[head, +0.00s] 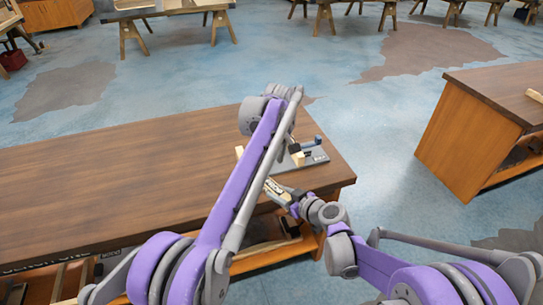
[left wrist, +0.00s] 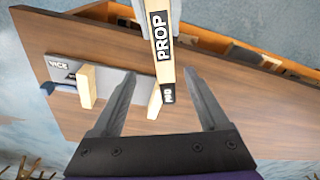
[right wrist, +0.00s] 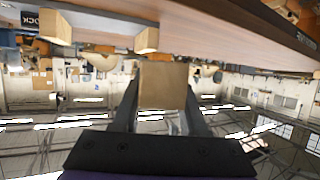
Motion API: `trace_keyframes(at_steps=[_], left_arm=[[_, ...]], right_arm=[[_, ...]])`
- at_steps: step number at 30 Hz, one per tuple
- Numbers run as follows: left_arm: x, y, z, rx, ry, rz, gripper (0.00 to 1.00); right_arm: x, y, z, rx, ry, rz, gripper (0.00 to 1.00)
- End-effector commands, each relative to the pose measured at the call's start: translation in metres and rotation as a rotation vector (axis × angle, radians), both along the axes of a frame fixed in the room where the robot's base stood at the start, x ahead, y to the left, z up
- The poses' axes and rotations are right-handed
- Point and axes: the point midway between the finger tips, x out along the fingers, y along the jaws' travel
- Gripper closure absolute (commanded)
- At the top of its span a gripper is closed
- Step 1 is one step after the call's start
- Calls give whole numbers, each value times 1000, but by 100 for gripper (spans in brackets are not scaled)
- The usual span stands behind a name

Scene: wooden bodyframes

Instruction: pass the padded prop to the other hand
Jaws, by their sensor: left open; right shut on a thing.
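The padded prop is a pale wooden bar. My right gripper (head: 285,193) is shut on the prop near the table's front right corner. In the right wrist view, the prop's square wooden end (right wrist: 163,84) sits between the fingers. My left gripper (left wrist: 160,80) is open. In the head view my left arm largely hides the left gripper.
A grey vice (head: 308,157) with pale wooden jaws stands on the wooden workbench (head: 120,165) near its right end. It also shows in the left wrist view (left wrist: 62,68), close behind the fingers. Another bench (head: 470,125) stands right, across open floor.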

Motion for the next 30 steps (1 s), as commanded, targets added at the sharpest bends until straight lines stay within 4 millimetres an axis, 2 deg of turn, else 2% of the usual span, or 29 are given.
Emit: trace_keyframes(at_steps=[9,15,27,28,30], left_arm=[[7,6,-61,-1,-1,1,22],[10,8,-85,-1,-1,0,22],[11,9,-93,-1,-1,-1,22],[11,9,-93,-1,-1,-1,24],[11,9,-93,-1,-1,-1,37]], right_arm=[[0,0,0,0,0,0,100],[0,0,0,0,0,0,100],[0,0,0,0,0,0,100],[0,0,0,0,0,0,100],[0,0,0,0,0,0,100]])
